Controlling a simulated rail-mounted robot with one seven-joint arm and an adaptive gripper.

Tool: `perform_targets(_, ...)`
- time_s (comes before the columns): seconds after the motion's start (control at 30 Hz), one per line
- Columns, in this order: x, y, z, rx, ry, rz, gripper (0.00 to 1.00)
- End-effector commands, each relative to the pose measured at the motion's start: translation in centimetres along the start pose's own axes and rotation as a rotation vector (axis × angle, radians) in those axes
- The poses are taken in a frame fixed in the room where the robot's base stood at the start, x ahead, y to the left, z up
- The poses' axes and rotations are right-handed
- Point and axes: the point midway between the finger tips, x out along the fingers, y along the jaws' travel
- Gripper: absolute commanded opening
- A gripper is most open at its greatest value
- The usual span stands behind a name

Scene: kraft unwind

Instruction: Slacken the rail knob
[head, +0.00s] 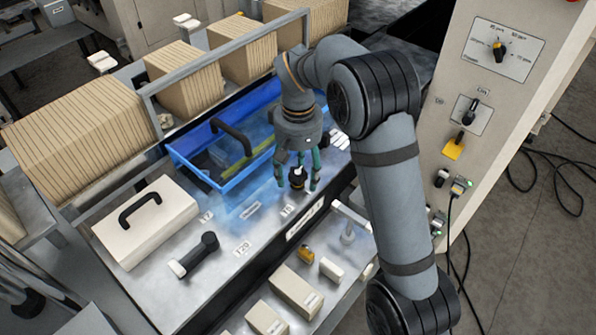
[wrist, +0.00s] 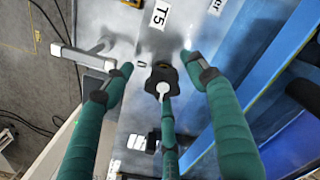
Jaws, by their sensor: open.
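A black lobed knob with a pale centre, seemingly the rail knob (head: 297,183), stands on the metal deck to the right of the blue tray. It also shows in the wrist view (wrist: 161,74), near a label reading T5. My gripper (head: 298,176) has green padded fingers and points down over the knob. In the wrist view its open fingers (wrist: 158,68) are spread around the knob, one on each side and a third from below. The side fingers appear apart from the knob; whether the third touches it, I cannot tell.
The blue tray (head: 222,188) with a black handle lies close left of my gripper. A pale lid (head: 145,222) and a black lever (head: 197,254) sit further left. Pale boxes (head: 297,290) lie on the lower shelf. A control panel (head: 490,100) rises at the right.

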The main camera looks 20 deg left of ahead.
Motion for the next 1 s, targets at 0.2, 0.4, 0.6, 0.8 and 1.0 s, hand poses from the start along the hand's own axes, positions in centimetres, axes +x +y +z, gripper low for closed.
perform_targets(0.2,-0.2,0.1,-0.1,0.0,0.005,0.001,0.57)
perform_targets(0.4,-2.1,0.1,-0.3,-0.001,0.01,0.002,0.57)
perform_targets(0.6,-6.4,0.0,-0.2,0.0,0.011,0.001,0.57)
perform_targets(0.8,-10.1,0.0,-0.2,-0.001,0.007,0.002,0.57)
perform_targets(1.0,-11.8,0.0,-0.1,-0.001,0.004,0.001,0.57)
